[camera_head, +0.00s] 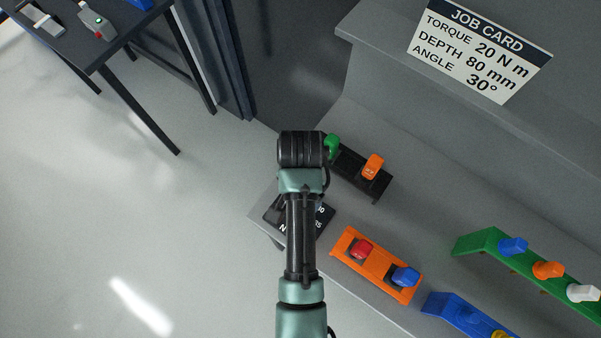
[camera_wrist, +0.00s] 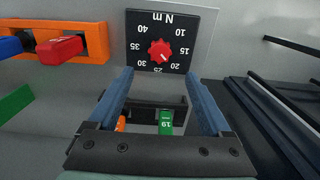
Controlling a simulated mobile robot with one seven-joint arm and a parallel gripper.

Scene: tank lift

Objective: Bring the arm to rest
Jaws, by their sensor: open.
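My arm (camera_head: 302,235) reaches up the middle of the head view, over the edge of the grey bench; its gripper is hidden there. In the wrist view my gripper (camera_wrist: 158,78) is open, its two blue-grey fingers spread apart with nothing held between them. Through the gap I see the black rack (camera_wrist: 146,104) with a green piece marked 19 (camera_wrist: 165,122) and an orange piece (camera_wrist: 121,123). Beyond the fingertips is a black torque dial (camera_wrist: 140,25) with a red knob (camera_wrist: 161,50).
On the bench are an orange rack (camera_head: 347,237) with red and blue pieces, a blue rack (camera_head: 437,308) and a green rack (camera_head: 478,241). A job card (camera_head: 480,48) is above. A dark table (camera_head: 85,48) stands upper left; the floor (camera_head: 110,210) between is clear.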

